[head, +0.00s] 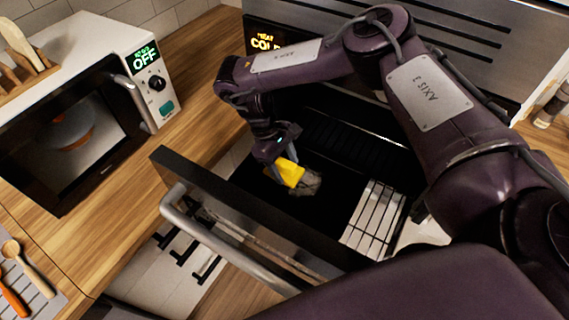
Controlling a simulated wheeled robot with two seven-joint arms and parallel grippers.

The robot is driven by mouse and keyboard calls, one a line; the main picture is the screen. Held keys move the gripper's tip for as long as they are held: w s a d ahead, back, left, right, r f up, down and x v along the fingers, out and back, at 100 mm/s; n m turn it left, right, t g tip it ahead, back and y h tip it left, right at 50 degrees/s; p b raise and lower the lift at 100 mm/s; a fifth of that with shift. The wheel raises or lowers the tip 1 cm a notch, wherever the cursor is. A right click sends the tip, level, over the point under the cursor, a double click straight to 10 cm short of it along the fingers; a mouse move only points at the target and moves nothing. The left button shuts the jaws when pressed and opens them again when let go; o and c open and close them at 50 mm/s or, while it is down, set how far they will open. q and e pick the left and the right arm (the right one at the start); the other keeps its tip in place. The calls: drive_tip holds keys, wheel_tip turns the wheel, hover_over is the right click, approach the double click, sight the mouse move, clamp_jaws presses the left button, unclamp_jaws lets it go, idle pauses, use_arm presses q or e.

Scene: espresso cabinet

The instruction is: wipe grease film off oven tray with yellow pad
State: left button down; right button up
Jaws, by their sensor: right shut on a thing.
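My right gripper (283,157) reaches down from the upper middle and is shut on the yellow pad (290,172). The pad is held low over the dark oven tray (320,208), seemingly touching it. A greyish smeared patch (305,183), which looks like the grease film, lies on the tray beside and under the pad. How far it spreads under the pad is hidden. The tray is inside the pulled-out oven drawer or door area, with a pale rack (373,217) at its right. My left gripper does not show.
The open dark front panel (225,200) with its metal handle (225,240) stands in front of the tray. A white microwave (85,110) is on the wooden counter (100,245) at left. Wooden and orange spoons (22,268) lie at lower left. My right arm covers much of the right side.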

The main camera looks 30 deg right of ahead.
drive_tip(key=shift+f+b, duration=0.55)
drive_tip(key=shift+f, duration=0.45)
